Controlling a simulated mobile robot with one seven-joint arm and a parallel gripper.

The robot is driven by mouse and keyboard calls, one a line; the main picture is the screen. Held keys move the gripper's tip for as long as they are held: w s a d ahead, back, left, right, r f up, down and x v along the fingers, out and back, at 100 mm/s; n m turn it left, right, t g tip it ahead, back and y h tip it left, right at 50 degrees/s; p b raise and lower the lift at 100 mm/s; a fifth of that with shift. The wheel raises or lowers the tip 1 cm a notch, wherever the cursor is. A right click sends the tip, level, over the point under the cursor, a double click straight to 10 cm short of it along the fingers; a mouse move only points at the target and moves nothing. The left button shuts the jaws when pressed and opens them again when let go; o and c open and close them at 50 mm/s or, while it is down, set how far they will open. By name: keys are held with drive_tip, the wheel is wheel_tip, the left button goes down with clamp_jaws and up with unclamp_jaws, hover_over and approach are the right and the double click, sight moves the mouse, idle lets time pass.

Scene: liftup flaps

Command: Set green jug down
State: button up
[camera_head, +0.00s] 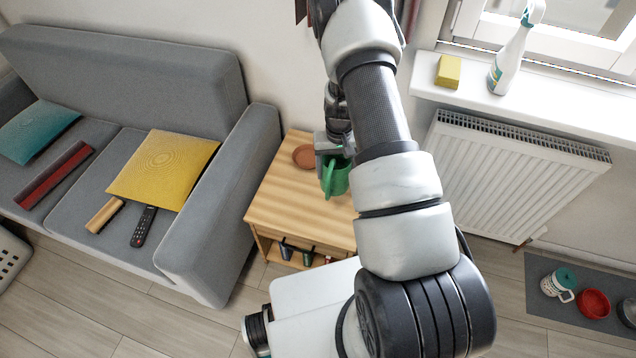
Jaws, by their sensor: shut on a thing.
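The green jug (338,178) is at the wooden side table (284,203), over the right part of its top. My gripper (329,160) is shut on the green jug at its upper left side. My arm hides part of the table's right side. I cannot tell whether the jug's base touches the tabletop or hangs a little above it. The jug looks roughly upright.
A terracotta saucer (304,156) lies on the table left of the jug. Several small items stand on the shelf below. A grey sofa (215,225) is at the left, a radiator (510,175) at the right. The table's front left top is clear.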

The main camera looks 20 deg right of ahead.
drive_tip(key=f, duration=0.5)
drive_tip(key=f+b, duration=0.1)
drive_tip(key=f, duration=0.2)
drive_tip(key=shift+s+d, duration=0.25)
drive_tip(key=shift+d, duration=0.15)
drive_tip(key=shift+f, duration=2)
drive_tip(key=shift+b, duration=0.3)
drive_tip(key=shift+f, duration=0.15)
drive_tip(key=o, duration=1.4)
drive_tip(key=shift+o, duration=0.2)
